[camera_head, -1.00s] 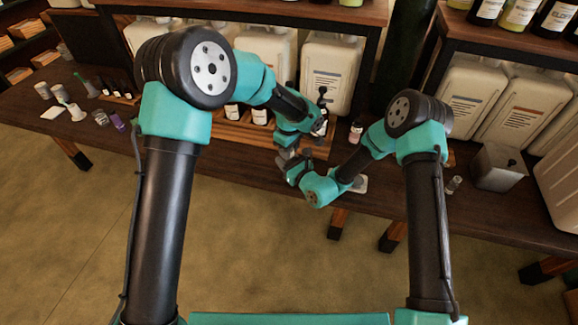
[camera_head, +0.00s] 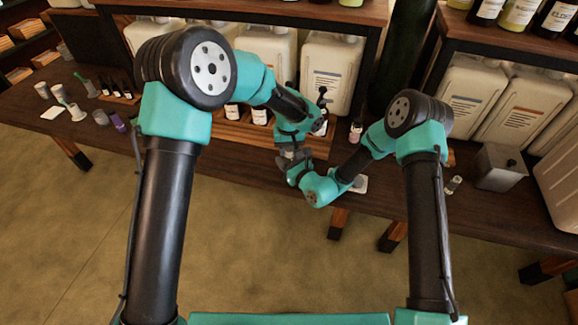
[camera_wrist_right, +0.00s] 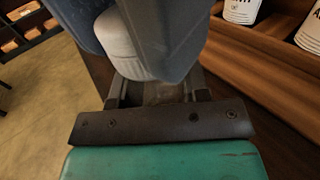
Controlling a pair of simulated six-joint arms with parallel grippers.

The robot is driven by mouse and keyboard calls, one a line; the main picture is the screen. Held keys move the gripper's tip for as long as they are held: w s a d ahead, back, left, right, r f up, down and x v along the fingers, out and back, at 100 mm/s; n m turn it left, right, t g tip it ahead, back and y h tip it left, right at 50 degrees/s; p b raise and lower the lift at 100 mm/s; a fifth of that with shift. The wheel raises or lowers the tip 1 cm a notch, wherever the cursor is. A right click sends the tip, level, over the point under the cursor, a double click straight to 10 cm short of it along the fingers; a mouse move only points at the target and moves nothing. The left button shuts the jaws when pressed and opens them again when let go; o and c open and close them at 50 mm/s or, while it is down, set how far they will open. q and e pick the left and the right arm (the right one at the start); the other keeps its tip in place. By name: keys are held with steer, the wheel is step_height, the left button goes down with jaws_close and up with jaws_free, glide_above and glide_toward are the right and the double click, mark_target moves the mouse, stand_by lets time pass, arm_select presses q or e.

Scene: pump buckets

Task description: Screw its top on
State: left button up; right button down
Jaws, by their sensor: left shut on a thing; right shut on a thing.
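In the head view my left gripper (camera_head: 291,153) and right gripper (camera_head: 293,166) meet over the table's front edge, the left one above the right. Both are small there, and what they hold is mostly hidden between them. In the right wrist view a pale grey, rounded piece (camera_wrist_right: 122,45) stands at my right gripper (camera_wrist_right: 157,92), which is shut on it. A large dark blue-grey shape (camera_wrist_right: 165,35) covers its upper right side. I cannot tell whether the top and its container touch or how the thread sits.
White-labelled bottles (camera_head: 260,116) stand in a wooden tray behind the grippers. Large white canisters (camera_head: 328,75) stand behind them. A small pink bottle (camera_head: 355,132) is right of the tray. A metal box (camera_head: 497,167) is at the right; small pots and a purple bottle (camera_head: 118,123) are at the left.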

stand_by(0.3)
arm_select(q)
steer(key=o, duration=1)
steer(key=shift+r, duration=0.1)
steer(key=shift+r, duration=2.15)
steer(key=shift+r, duration=0.1)
steer(key=shift+c, duration=0.2)
